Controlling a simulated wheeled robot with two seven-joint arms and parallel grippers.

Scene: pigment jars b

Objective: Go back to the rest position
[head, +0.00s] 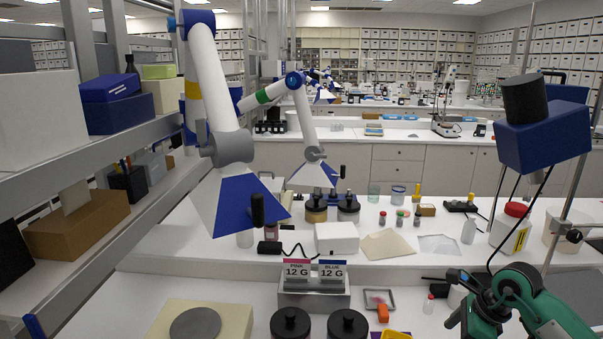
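My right gripper (462,302), dark on a green arm, is at the lower right above the near white bench. Its fingers are small and dark here, so I cannot tell whether it is open or shut; I see nothing clearly held in it. My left gripper and arm are not in view. Two dark-lidded jars (290,324) (347,324) stand side by side at the bottom edge, their lower parts cut off. Behind them a grey holder (314,298) carries a pink card (297,270) reading "PINK 12 G" and a blue card (332,271) reading "BLUE 12 G".
A round grey plate (195,325) is at the lower left. A blue lamp-like head (543,138) hangs above my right arm.

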